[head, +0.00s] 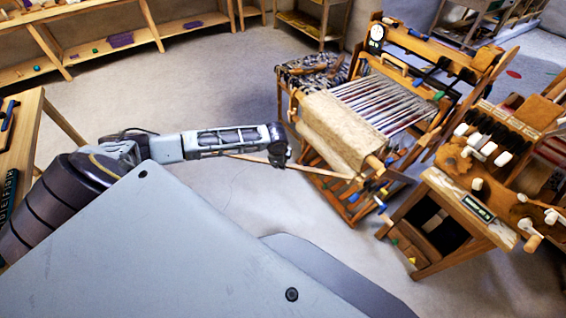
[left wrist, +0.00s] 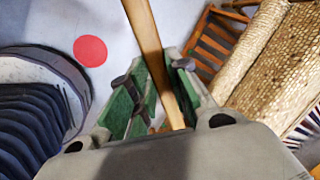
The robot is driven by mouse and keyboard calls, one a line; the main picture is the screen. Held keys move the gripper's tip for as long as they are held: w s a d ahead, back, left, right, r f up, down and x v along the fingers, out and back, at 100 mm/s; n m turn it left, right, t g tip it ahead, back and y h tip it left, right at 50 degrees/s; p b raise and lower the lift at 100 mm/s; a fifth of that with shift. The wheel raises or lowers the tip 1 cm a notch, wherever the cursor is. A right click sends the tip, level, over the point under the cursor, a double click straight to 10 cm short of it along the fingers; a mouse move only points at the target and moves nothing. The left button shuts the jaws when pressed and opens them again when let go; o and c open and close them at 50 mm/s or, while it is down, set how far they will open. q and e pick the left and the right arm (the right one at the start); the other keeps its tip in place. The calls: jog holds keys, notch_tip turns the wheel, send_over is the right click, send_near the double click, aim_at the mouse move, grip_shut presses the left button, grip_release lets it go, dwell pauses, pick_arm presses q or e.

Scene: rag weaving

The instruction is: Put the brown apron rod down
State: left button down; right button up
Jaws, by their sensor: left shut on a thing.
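The apron rod (head: 320,171) is a thin light-brown wooden stick in the head view. It runs from my left gripper (head: 279,156) rightward to the front of the loom (head: 388,92). In the left wrist view the rod (left wrist: 147,35) passes between the green-padded fingers of my left gripper (left wrist: 157,82), which is shut on it. The rod is held above the floor; I cannot tell whether its far end touches the loom. My right gripper is not in view.
A rolled tan woven cloth (head: 340,130) lies across the loom front. A wooden bench with tools (head: 470,210) stands at the right. A table (head: 28,130) is at the left edge, and shelves (head: 100,50) line the back wall. The floor (head: 215,90) between is clear.

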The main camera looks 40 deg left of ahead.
pick_arm(q)
jog(key=s+d+f+n+g+y+b, duration=0.1)
jog(key=s+d+f+n+b, duration=0.1)
jog(key=d+n, duration=0.4)
jog(key=s+d+f+n+g+y+b, duration=0.1)
jog(key=s+d+f+n+g+b, duration=0.1)
jog(key=s+d+f+n, duration=0.2)
jog(key=s+d+n, duration=0.1)
jog(key=d+n, duration=0.2)
jog(key=d, duration=0.2)
jog(key=shift+d+f+b, duration=0.3)
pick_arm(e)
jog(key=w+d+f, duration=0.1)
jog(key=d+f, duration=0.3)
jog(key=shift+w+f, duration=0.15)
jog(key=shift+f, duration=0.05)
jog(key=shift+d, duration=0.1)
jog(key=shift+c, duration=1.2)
